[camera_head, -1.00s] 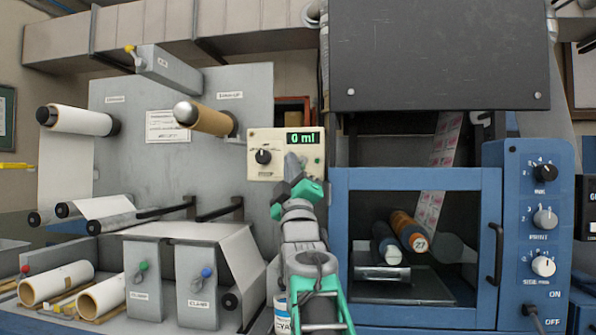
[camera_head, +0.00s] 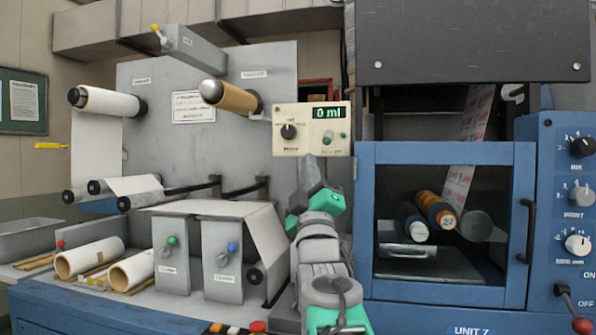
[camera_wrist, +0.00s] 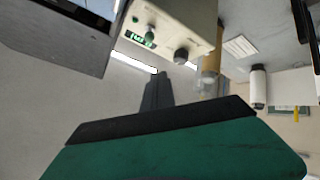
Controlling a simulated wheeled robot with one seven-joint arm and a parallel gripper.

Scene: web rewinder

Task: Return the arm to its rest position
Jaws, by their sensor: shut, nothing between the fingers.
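My arm rises from the bottom centre in the head view. My gripper (camera_head: 308,172) points up and away, just below a cream control box (camera_head: 312,130) whose display reads 0 ml. The fingers are together with nothing between them. In the wrist view my gripper (camera_wrist: 157,88) shows as dark closed fingers beyond a green and black body. The control box (camera_wrist: 180,25) is above them there, apart from the fingertips as far as I can tell.
A blue cabinet (camera_head: 440,152) with a windowed door stands close on the right. On the left are a grey rewinder panel (camera_head: 160,140), a white roll (camera_head: 108,101), a brown roll (camera_head: 235,98) and two grey clamp blocks (camera_head: 222,262). Open air lies before the panel.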

